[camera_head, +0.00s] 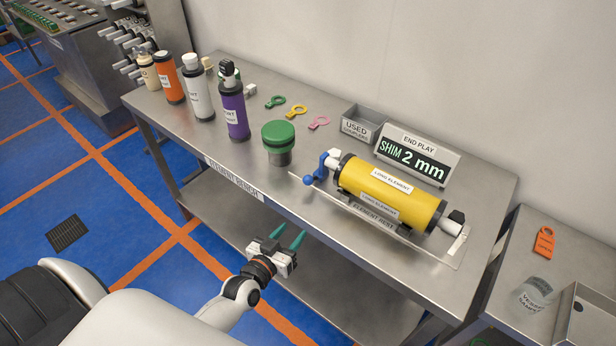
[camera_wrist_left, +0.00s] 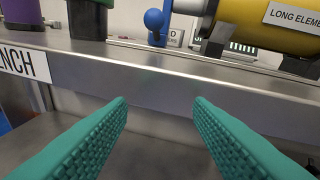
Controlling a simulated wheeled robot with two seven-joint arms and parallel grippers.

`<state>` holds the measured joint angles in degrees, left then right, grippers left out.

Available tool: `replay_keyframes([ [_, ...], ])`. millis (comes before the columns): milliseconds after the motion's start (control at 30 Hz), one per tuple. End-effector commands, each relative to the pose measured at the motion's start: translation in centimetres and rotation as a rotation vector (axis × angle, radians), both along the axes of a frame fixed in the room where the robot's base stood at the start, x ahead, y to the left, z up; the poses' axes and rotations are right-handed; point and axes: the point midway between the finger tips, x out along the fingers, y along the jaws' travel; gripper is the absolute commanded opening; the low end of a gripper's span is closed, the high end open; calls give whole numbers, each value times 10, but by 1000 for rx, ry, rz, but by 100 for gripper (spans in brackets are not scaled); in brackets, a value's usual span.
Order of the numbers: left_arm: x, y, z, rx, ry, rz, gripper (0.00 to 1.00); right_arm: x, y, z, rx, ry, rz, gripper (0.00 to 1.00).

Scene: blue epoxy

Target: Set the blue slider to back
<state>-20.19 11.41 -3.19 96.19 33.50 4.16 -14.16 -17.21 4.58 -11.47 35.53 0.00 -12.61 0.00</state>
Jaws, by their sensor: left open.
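The blue slider appears to be the blue fitting with a round knob (camera_head: 309,180) at the left end of the yellow long element (camera_head: 392,190). The element lies on its rest on the bench. In the left wrist view the blue knob (camera_wrist_left: 154,19) stands above the bench edge, ahead of the fingers. My left gripper (camera_head: 294,231) is open and empty, in front of the bench and apart from the knob. In the left wrist view its teal fingers (camera_wrist_left: 161,102) are spread below the bench top, facing the front edge. My right gripper is not in view.
The bench front edge (camera_wrist_left: 160,62) lies between my left gripper and the blue knob. A green-capped cylinder (camera_head: 279,137) stands left of the knob. Several bottles stand further left, including a purple one (camera_head: 235,107). A SHIM 2 mm sign (camera_head: 416,158) stands behind the element.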

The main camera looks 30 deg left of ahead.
Motion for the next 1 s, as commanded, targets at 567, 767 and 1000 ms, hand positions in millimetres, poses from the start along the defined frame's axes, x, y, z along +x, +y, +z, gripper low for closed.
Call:
replay_keyframes([
  [567,68,16,70,-39,-194,59,46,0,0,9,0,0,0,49],
  [767,106,17,69,-38,-192,58,46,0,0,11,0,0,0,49],
  [1000,131,16,68,-38,-190,57,46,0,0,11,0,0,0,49],
])
